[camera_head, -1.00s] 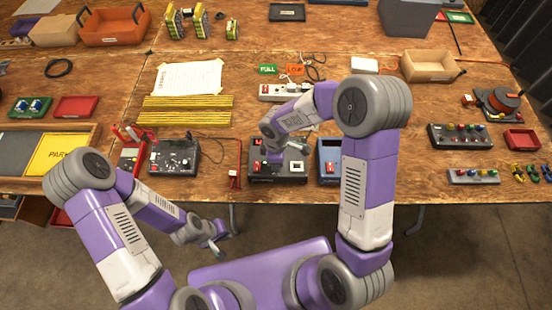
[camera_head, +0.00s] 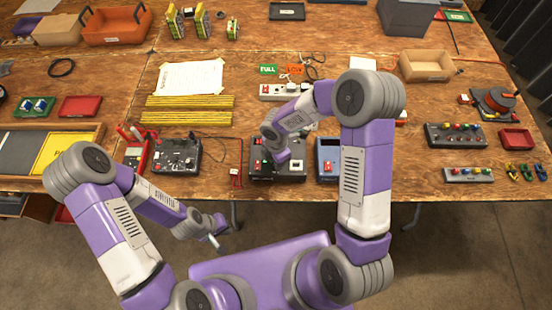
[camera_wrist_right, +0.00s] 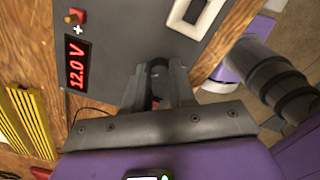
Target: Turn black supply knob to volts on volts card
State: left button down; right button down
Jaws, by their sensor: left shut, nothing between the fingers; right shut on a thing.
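The black supply (camera_head: 262,176) is a dark box at the table's front edge; the right wrist view shows its top (camera_wrist_right: 122,45) with a red display (camera_wrist_right: 76,62) reading 12.0 V. My right gripper (camera_wrist_right: 160,78) is over the supply, its fingers shut on the black knob (camera_wrist_right: 158,68), which they partly hide. I cannot make out a volts card; a white square frame (camera_wrist_right: 196,14) lies on the supply's top. My left gripper (camera_head: 218,242) is shut and empty, off the table's front edge.
A blue box (camera_head: 327,170) stands just right of the supply. A black meter box (camera_head: 177,156) with leads and a red meter (camera_head: 135,154) stand to its left. A white power strip (camera_head: 280,92) lies behind.

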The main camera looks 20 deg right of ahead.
dwell(0.5)
jog(key=c, duration=0.9)
grip_release()
jog(key=shift+c, duration=0.2)
notch_tip(320, 180, up, 8)
jog(key=shift+f+p, duration=0.15)
jog(key=shift+p, duration=0.75)
